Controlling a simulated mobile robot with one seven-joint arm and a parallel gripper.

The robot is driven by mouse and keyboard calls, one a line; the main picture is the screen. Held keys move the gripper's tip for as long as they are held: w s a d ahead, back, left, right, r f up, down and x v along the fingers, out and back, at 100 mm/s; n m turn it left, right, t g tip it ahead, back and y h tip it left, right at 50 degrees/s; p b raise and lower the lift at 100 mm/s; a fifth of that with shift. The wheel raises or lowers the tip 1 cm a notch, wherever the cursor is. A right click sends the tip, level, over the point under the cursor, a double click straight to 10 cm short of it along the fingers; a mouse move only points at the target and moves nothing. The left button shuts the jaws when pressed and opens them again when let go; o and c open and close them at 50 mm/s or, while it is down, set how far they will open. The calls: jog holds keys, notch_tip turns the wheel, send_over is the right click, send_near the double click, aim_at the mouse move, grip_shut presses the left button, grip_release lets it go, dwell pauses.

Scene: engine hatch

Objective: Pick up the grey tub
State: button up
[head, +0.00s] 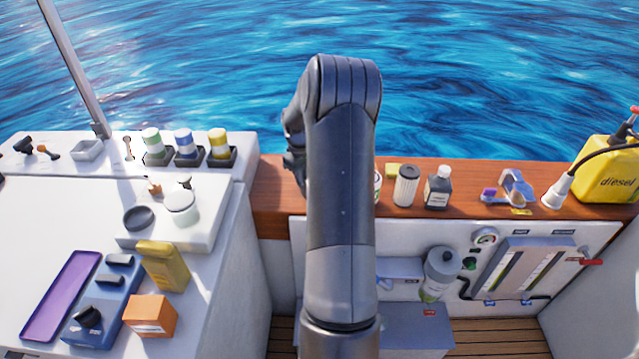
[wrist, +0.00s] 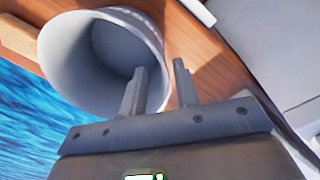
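The grey tub (wrist: 100,50) shows large in the wrist view, its open mouth facing the camera. My gripper (wrist: 158,78) straddles the tub's right wall: one finger is in front of the mouth or inside it, the other is outside over the wood. The fingers are apart, with gaps showing beside the wall, so the gripper looks open. In the head view my own arm covers the middle of the wooden ledge, and I cannot make out the tub or the fingertips there.
The wooden ledge (head: 280,195) runs along the water. Right of my arm stand a white ribbed filter (head: 406,186), a dark bottle (head: 438,188) and a yellow diesel can (head: 608,170). At left, a white counter holds a purple tray (head: 60,297) and several containers.

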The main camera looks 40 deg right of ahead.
notch_tip(320, 180, down, 5)
jog(key=shift+s+r, duration=0.1)
jog(key=shift+s, duration=0.05)
grip_shut()
dwell(0.5)
